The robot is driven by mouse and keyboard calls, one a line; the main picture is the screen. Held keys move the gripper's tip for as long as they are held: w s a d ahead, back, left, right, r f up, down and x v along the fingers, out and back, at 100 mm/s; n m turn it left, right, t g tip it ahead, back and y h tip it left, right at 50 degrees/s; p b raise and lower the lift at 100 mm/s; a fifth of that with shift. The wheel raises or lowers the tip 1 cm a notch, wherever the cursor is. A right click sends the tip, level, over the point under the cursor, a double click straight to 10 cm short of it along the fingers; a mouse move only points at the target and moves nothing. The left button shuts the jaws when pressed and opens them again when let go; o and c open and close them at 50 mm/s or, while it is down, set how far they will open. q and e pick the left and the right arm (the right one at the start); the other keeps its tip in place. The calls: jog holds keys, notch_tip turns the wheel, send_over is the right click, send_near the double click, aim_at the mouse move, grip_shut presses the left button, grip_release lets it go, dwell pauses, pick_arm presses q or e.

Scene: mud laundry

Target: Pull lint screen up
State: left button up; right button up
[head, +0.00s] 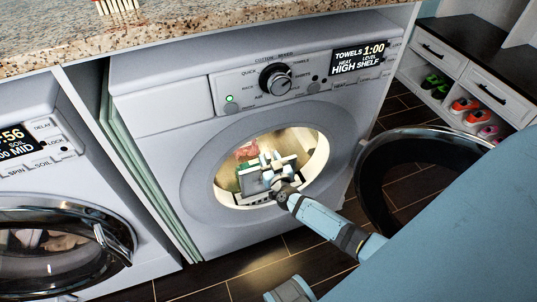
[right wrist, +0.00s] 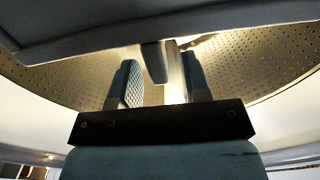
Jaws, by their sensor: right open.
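The dryer (head: 190,125) has its round door open and a lit drum inside. My right gripper (head: 262,178) reaches into the door opening, near its lower rim. In the right wrist view, the two fingers of the right gripper (right wrist: 160,85) stand apart. A dark grey tab (right wrist: 154,62), which looks like the lint screen's handle, shows between the fingers, beside a pale upright strip. I see no finger closed on the tab. The rest of the screen is hidden or cannot be made out. My left gripper does not show.
The open dryer door (head: 372,190) stands to the right of my right arm. Another machine (head: 60,235) is at the left. A stone counter (head: 200,25) runs above. A shoe cabinet (head: 465,95) stands at the right. Reddish and green items show in the drum.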

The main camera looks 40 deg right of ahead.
jog(key=p+v, duration=0.2)
jog(key=v, duration=1.1)
jog(key=shift+s, duration=0.1)
